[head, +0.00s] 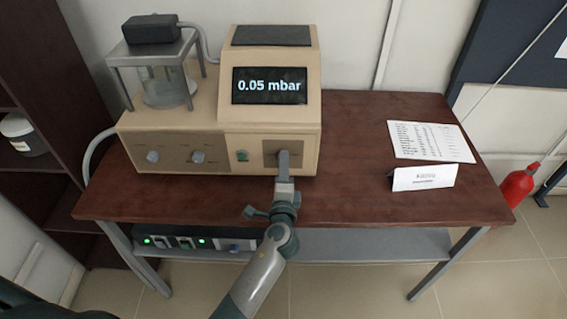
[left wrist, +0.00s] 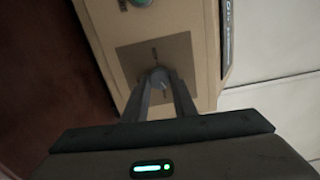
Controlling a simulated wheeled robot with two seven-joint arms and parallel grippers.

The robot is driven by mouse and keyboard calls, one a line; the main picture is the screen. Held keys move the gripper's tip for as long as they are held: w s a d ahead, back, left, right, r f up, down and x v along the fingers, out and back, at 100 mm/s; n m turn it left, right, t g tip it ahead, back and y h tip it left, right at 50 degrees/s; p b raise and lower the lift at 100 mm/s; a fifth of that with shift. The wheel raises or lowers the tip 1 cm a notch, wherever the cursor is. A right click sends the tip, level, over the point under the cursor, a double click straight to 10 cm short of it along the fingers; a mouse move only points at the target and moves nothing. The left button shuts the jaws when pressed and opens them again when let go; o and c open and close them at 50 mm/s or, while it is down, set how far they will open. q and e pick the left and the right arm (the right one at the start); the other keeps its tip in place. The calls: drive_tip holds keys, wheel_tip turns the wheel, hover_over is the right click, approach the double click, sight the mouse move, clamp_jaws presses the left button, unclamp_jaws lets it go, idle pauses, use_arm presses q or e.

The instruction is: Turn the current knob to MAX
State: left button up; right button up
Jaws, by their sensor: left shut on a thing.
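The beige machine (head: 270,125) stands on the table, with a screen (head: 270,86) that reads 0.05 mbar. My left gripper (head: 284,160) reaches its front panel at the lower right. In the left wrist view its two fingers (left wrist: 160,88) are closed around a small grey knob (left wrist: 158,73) on a darker square plate (left wrist: 182,50). A mark shows on the plate above the knob; its lettering is too small to read. In the head view the gripper hides this knob. Two other knobs, left (head: 152,156) and right (head: 198,156), sit on the panel's left part. My right gripper is not in view.
A glass chamber (head: 165,85) stands on the machine's left. A printed sheet (head: 430,141) and a folded card (head: 424,177) lie on the right of the table (head: 350,120). A unit with green lights sits on the lower shelf (head: 350,244).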

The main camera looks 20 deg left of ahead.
use_arm(q)
drive_tip(key=m+p, duration=0.2)
drive_tip(key=m, duration=0.4)
drive_tip(key=shift+f, duration=0.1)
idle(0.5)
drive_tip(key=o, duration=1)
drive_tip(key=shift+o, duration=0.2)
drive_tip(key=b+v, duration=0.5)
drive_tip(key=v, duration=1.2)
drive_tip(key=shift+s+b, duration=0.25)
drive_tip(key=shift+b, duration=0.15)
